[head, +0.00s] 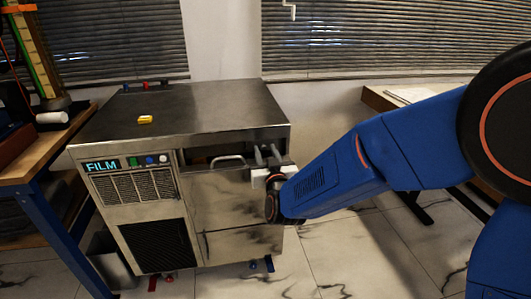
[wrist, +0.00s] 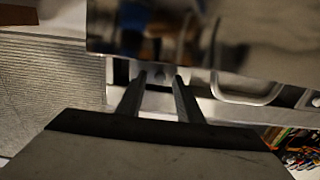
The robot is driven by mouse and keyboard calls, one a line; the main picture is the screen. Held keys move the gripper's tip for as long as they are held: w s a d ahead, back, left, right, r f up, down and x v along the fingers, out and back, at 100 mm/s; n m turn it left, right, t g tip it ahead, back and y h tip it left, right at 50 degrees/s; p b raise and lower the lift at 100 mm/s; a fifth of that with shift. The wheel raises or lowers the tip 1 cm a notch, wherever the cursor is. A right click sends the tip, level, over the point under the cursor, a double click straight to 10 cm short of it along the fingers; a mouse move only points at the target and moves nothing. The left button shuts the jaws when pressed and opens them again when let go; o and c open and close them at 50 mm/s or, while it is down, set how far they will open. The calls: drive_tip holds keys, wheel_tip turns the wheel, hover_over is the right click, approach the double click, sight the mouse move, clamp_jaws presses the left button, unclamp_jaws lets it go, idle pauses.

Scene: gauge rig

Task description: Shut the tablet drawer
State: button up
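The metal cabinet (head: 200,108) carries a lit FILM label on its front. At its right is a steel drawer front (head: 215,200) with a bar handle (head: 228,159) at its upper edge. A dark gap shows above this front, and it seems to stand out from the cabinet; how far is unclear. My gripper (head: 266,148) is at the drawer front's upper right corner, right of the handle. In the wrist view, the two fingers of my gripper (wrist: 160,75) are apart with nothing between them, close to the reflective front (wrist: 180,35). The handle (wrist: 248,92) shows beside them. Contact cannot be told.
A small yellow object (head: 145,119) lies on the cabinet top. A wooden bench (head: 45,155) stands close on the left. A grey bin (head: 112,262) stands between them. Another table (head: 378,100) is behind my arm at the right. The floor in front right is clear.

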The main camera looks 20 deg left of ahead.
sight(264, 148)
drive_tip(key=shift+c, duration=0.2)
clamp_jaws()
drive_tip(key=shift+x, duration=1.7)
drive_tip(key=shift+o, duration=0.2)
unclamp_jaws()
drive_tip(key=v, duration=1.7)
drive_tip(key=shift+s, duration=0.15)
